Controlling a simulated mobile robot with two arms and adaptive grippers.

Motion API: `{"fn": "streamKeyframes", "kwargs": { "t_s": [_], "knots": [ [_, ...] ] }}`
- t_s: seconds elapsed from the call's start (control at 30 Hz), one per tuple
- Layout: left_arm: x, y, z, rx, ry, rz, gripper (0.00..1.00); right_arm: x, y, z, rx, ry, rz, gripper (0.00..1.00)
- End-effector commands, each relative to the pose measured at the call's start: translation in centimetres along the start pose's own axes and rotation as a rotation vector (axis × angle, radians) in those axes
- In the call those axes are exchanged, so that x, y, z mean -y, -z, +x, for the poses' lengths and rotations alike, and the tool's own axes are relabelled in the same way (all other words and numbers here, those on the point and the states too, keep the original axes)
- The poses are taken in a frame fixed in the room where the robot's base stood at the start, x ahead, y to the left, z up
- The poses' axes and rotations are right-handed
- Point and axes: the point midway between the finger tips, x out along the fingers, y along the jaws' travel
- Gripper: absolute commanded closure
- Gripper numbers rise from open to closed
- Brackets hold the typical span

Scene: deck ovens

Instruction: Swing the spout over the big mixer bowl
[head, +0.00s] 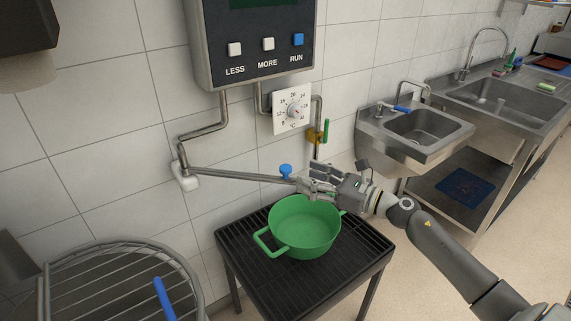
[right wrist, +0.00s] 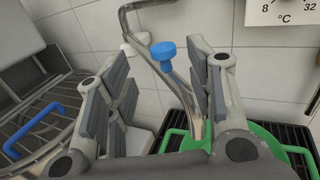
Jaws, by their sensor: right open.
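The spout (head: 235,175) is a thin metal pipe reaching right from a white wall pivot (head: 186,181), with a blue knob (head: 285,171) near its free end. The spout's end is over the green pot (head: 305,228). My right gripper (head: 314,182) is open at that end. In the right wrist view the spout (right wrist: 181,88) runs between the spread fingers (right wrist: 165,100), with the blue knob (right wrist: 163,54) above; contact cannot be told. The big mixer bowl, under a wire guard (head: 120,250) with a blue handle (head: 164,299), is at the lower left, partly cut off. My left gripper is out of view.
The green pot stands on a black slatted stand (head: 245,262). A control box (head: 262,75) with buttons, a white dial (head: 292,110) and a green-handled valve (head: 325,131) are on the wall above. Sinks (head: 420,125) stand at the right. Wall space between pot and mixer is clear.

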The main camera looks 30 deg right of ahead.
Motion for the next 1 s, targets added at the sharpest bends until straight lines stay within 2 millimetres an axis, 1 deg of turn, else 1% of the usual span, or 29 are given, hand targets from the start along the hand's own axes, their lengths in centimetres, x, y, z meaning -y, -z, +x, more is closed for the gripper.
{"fn": "streamKeyframes", "kwargs": {
  "t_s": [0.03,0.3,0.5,0.7,0.93,0.97,1.0],
  "knots": [
    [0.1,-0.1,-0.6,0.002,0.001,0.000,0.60,0.1,-0.4,0.9,0.004,0.002,0.002,0.51],
    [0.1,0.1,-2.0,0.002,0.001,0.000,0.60,0.1,-0.4,5.0,0.003,0.002,0.004,0.51],
    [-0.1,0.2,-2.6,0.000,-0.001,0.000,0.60,0.1,-0.2,7.2,0.002,0.003,0.004,0.51],
    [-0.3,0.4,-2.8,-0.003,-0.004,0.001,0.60,0.1,0.0,8.0,0.001,0.002,0.003,0.51],
    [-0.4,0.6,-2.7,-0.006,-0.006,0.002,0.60,0.1,0.1,8.0,0.000,0.002,0.003,0.51],
    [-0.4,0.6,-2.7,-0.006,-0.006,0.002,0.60,0.1,0.1,8.0,0.000,0.002,0.003,0.53],
    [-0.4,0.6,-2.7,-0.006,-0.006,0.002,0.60,0.1,0.0,8.0,0.000,0.002,0.003,0.58]
  ]
}}
